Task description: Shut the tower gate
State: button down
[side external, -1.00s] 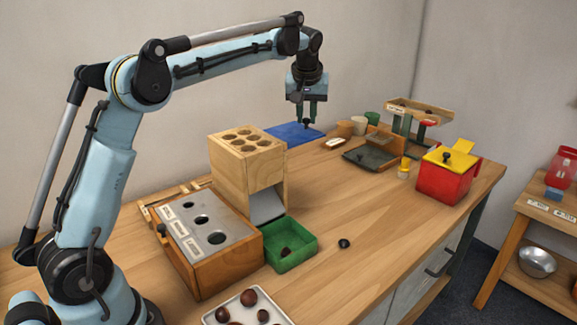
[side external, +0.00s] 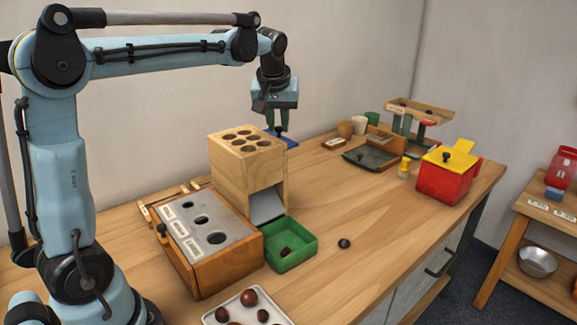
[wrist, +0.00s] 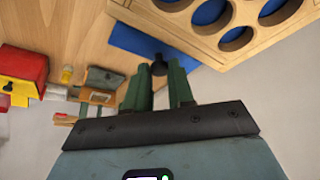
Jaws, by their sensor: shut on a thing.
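The gate is a blue plate (side external: 291,139) with a black knob (wrist: 159,66). It sticks out of the far side of the wooden tower (side external: 232,170), whose top has several round holes. In the wrist view the gate (wrist: 142,42) runs up to the tower (wrist: 172,24), and blue shows through the holes. My gripper (side external: 279,130) is behind the tower, pointing down, its green fingers (wrist: 161,84) shut on the knob. The part of the gate inside the tower is mostly hidden.
A green tray (side external: 292,254) stands at the tower's foot, with a wooden box with a grey holed top (side external: 238,265) beside it. A dark ball (side external: 344,243) lies on the table. A red box with a yellow lid (side external: 440,182) stands at right.

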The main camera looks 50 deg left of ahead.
jog(key=shift+s, duration=0.25)
jog(key=c, duration=1)
grip_release()
jog(key=shift+a, duration=0.1)
